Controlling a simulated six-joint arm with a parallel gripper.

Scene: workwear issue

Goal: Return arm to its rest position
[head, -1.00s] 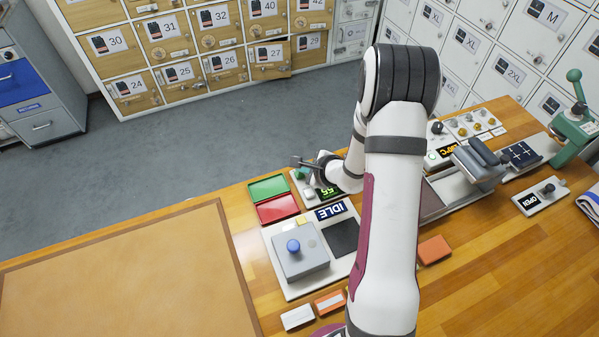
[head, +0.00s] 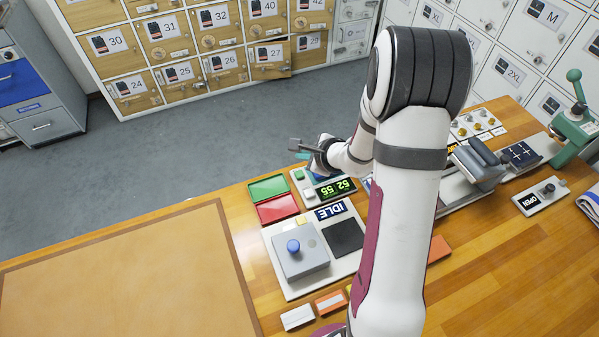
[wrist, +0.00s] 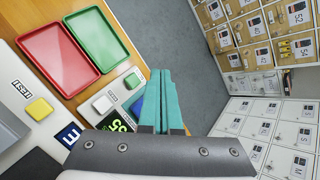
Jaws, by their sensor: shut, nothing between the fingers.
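My gripper (head: 297,150) is raised above the back edge of the wooden table (head: 513,244), just behind a small panel with a green lit display (head: 336,188). In the wrist view my gripper (wrist: 164,75) shows as two teal fingers lying side by side, shut with nothing between them. My arm reaches up from the table's front and bends over toward the gripper. It hides part of the table behind it.
Green (head: 269,187) and red (head: 277,208) trays lie left of the panel. In front is a grey box with a blue knob (head: 293,246) and an IDLE display (head: 331,210). A press with a green handle (head: 574,76) stands right. Lockers (head: 166,51) line the back beyond open floor.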

